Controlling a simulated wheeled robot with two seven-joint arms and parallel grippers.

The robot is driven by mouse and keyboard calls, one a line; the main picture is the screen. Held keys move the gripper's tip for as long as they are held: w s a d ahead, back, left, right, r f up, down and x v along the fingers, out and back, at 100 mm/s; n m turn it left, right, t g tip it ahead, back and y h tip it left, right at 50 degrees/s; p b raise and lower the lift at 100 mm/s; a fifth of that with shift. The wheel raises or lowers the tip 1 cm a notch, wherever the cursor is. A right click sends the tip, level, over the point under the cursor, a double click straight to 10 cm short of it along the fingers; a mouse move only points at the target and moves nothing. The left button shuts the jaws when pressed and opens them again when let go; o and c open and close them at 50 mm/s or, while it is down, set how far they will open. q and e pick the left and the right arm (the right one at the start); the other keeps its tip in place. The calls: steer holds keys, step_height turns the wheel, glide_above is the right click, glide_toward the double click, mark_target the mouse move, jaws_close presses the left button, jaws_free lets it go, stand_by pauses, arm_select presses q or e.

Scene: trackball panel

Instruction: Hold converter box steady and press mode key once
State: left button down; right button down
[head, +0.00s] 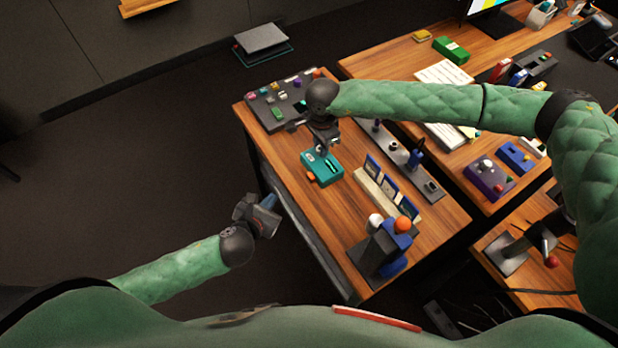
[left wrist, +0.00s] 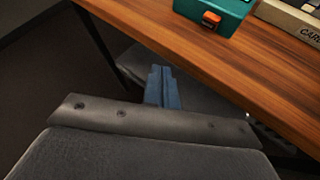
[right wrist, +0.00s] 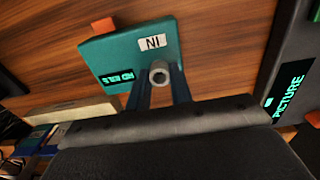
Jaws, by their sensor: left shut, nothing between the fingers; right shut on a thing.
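The teal converter box (head: 328,172) sits on the wooden table near its left edge. It has a dark display and a label reading "IN". An orange key (left wrist: 211,19), which looks like the mode key, sticks out from its side; it also shows in the right wrist view (right wrist: 103,25). My right gripper (head: 322,148) is over the box's far end, shut on a grey round connector (right wrist: 159,71) at the "IN" side. My left gripper (head: 272,202) is shut and empty, off the table's left edge, apart from the box and key.
A card holder (head: 385,195) stands right of the box. A blue-grey device with an orange ball (head: 380,250) is at the near end. A dark control panel (head: 278,97) lies at the far end, and a grey strip with knobs (head: 410,165) runs behind. Bare wood surrounds the box's near side.

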mark_target(298, 192)
arm_select(q)
steer(key=shift+w+d, duration=0.1)
stand_by(0.4)
steer(key=shift+w+d, duration=0.85)
steer(key=shift+d, duration=0.3)
steer(key=shift+w+d, duration=0.8)
steer(key=shift+d, duration=0.35)
steer(key=shift+w+d, duration=0.85)
steer(key=shift+d, duration=0.3)
steer(key=shift+d, duration=0.1)
steer(key=shift+w+d, duration=0.25)
steer(key=shift+w+d, duration=0.25)
steer(key=shift+d, duration=0.1)
stand_by(0.5)
steer(key=shift+a, duration=0.1)
stand_by(0.3)
steer(key=shift+s+a, duration=0.55)
steer(key=shift+a, duration=0.05)
steer(key=shift+s+a, duration=0.75)
steer(key=shift+a, duration=0.25)
steer(key=shift+s+a, duration=0.7)
steer(key=shift+a, duration=0.3)
